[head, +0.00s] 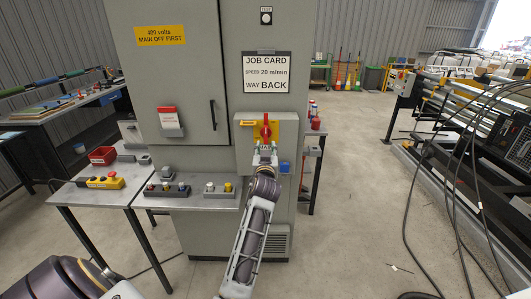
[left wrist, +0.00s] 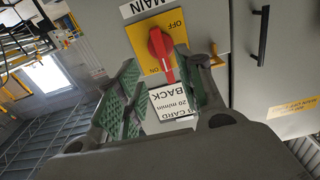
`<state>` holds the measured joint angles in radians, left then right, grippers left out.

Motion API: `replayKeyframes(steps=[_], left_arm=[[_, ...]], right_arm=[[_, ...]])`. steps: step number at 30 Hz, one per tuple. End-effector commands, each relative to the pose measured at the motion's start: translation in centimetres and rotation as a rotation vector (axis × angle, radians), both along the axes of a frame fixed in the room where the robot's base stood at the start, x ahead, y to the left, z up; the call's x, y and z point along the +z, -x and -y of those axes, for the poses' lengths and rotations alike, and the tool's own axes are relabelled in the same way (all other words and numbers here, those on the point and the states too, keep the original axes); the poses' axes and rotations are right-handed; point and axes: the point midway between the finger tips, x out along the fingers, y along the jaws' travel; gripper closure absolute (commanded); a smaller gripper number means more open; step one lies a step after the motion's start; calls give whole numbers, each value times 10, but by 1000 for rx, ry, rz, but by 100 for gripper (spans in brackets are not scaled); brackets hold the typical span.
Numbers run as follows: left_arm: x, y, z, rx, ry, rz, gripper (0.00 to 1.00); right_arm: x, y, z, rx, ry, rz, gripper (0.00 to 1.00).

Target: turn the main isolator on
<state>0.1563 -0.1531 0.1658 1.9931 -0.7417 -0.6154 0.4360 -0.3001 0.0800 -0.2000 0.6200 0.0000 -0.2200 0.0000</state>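The main isolator is a red rotary handle (head: 267,129) on a yellow plate (head: 257,134), on a grey box on the cabinet front. In the head view the handle stands about upright. The left wrist view, turned over, shows the red handle (left wrist: 160,51) close up, with OFF and ON lettered on the yellow plate (left wrist: 137,40). My left gripper (head: 265,150) is just in front of and below the handle. In the wrist view its green-padded fingers are apart with nothing between them; the handle shows beyond the tips. Contact cannot be told. My right gripper is not in view.
The grey cabinet (head: 180,80) carries a job card (head: 266,72), a black door handle (head: 213,115) and a red-topped switch (head: 169,120). A shelf (head: 190,201) with buttons and a bench with a yellow pendant (head: 105,182) stand left. Black cables hang at right; floor between is open.

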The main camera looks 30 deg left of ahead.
Motion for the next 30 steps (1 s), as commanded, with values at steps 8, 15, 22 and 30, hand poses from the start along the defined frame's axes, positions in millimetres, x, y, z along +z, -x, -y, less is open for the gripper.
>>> replayKeyframes(steps=[8, 15, 22, 30], left_arm=[[0, 9, 5, 1, 1, -1, 62], [0, 10, 5, 1, 1, -1, 62], [0, 9, 5, 1, 1, -1, 62], [-18, 3, 12, -20, 1, -29, 62]], right_arm=[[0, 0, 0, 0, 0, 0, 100], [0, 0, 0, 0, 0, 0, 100], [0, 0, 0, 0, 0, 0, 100], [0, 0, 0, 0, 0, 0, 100]])
